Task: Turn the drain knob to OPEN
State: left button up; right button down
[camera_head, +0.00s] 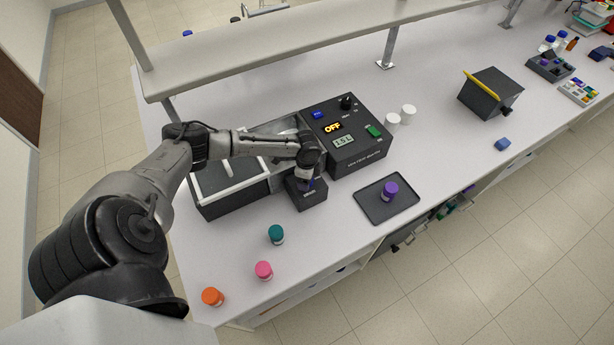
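The membrane rig has a dark control box (357,152) with a lit OFF display (333,127), a 1.5L readout (343,141), a black knob (347,102), a blue button (318,114) and a green switch (374,131). I cannot read which control is marked as the drain knob. A small dark block (313,201) stands at the rig's front. My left gripper (307,184) points down onto this block, at a small bluish-purple part largely hidden by the fingers. Whether it grips that part is too small to tell. My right gripper is out of view.
A black tray (407,209) holds a purple-capped jar (390,190). Teal (276,234), pink (264,270) and orange (212,296) capped jars stand near the front edge. White cups (392,119) are right of the box. A shelf (270,45) spans the back.

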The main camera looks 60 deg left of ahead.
pick_arm(q)
notch_tip(320, 180, up, 14)
jog(key=b, duration=0.1)
dwell(0.5)
jog(key=shift+f, duration=0.1)
dwell(0.6)
